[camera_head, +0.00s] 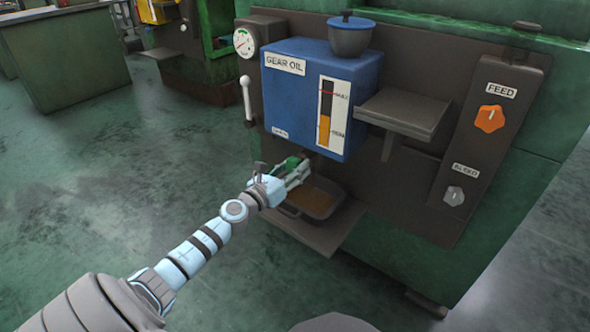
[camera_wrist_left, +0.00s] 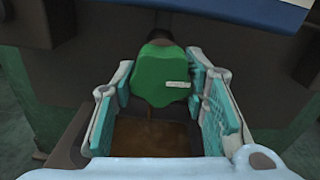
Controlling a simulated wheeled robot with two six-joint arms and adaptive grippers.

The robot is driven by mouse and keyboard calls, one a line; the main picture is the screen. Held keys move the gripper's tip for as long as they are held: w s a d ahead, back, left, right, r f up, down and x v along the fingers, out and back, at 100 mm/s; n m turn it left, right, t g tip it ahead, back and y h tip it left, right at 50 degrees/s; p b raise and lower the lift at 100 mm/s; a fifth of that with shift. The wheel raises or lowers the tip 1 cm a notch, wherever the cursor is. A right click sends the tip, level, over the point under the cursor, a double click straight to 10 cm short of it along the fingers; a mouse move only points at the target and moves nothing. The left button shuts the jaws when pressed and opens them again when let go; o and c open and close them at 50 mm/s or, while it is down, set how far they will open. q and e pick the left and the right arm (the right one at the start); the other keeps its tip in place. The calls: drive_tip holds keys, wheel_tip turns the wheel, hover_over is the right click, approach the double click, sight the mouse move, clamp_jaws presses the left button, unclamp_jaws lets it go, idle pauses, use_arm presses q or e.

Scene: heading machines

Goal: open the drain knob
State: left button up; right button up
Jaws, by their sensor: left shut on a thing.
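The green drain knob (camera_wrist_left: 162,78) sits below the blue gear oil tank (camera_head: 305,95), with a small pale mark on its face. In the head view the knob (camera_head: 287,165) is partly hidden by my gripper. My left gripper (camera_head: 293,176) reaches in from the lower left and is shut on the knob. In the left wrist view my left gripper's fingers (camera_wrist_left: 160,95) stand on both sides of it. A drain pan (camera_head: 318,203) with brown liquid lies under the knob. My right gripper is not in view.
A flat shelf (camera_head: 405,112) juts out right of the tank. A panel with an orange feed knob (camera_head: 490,118) and a grey bleed knob (camera_head: 454,196) is at the right. A white-handled lever (camera_head: 246,98) and a gauge (camera_head: 244,42) are at the left. The floor at left is clear.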

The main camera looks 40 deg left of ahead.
use_arm(q)
drive_tip(key=shift+a+r+m, duration=0.1)
drive_tip(key=shift+r+m, duration=0.05)
drive_tip(key=shift+m, duration=0.55)
drive_tip(key=o, duration=1.2)
drive_tip(key=shift+s+f, duration=0.2)
drive_tip(key=shift+s, duration=0.1)
drive_tip(key=s, duration=1.1)
drive_tip(key=shift+s+d+r, duration=0.1)
drive_tip(key=shift+s+d, duration=0.1)
